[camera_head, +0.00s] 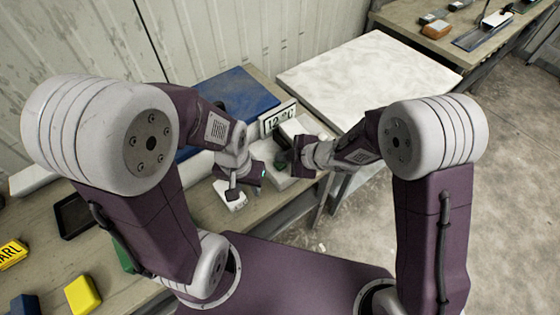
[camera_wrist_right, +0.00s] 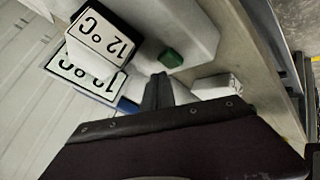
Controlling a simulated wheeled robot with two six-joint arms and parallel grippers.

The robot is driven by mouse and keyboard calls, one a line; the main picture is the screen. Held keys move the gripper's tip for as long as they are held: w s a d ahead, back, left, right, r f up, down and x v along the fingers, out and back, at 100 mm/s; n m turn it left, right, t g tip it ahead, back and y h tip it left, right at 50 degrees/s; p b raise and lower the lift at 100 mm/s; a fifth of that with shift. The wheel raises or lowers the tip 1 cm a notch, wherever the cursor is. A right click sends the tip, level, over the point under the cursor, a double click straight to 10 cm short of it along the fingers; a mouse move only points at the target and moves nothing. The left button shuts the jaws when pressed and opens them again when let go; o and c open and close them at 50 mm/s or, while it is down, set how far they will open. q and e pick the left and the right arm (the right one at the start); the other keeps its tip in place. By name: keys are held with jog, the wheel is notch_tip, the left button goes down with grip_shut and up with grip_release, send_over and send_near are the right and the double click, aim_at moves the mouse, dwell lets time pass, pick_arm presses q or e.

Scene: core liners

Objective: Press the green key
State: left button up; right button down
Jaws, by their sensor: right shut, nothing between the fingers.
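The green key (camera_wrist_right: 170,57) is a small dark green block on the pale surface of a white device (camera_wrist_right: 190,25). It also shows in the head view (camera_head: 282,160), partly hidden beside my right gripper. My right gripper (camera_wrist_right: 158,80) is shut and empty, its fingertips just below the key in the wrist picture; I cannot tell whether they touch. In the head view my right gripper (camera_head: 294,157) is over the white device. My left gripper (camera_head: 233,192) is lower left, above a small white box (camera_head: 232,202); its jaw opening is unclear.
A "12 °C" display (camera_wrist_right: 100,32) rises from the device, with a similar plate (camera_wrist_right: 75,75) behind. A blue panel (camera_head: 240,92) lies behind the arms. A pale slab (camera_head: 370,75) is at back right. A yellow block (camera_head: 83,295) and dark tray (camera_head: 75,215) are at left.

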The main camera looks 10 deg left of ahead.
aim_at(283, 165)
notch_tip(283, 165, up, 5)
jog(key=p, duration=0.5)
jog(key=shift+r, duration=0.1)
dwell(0.7)
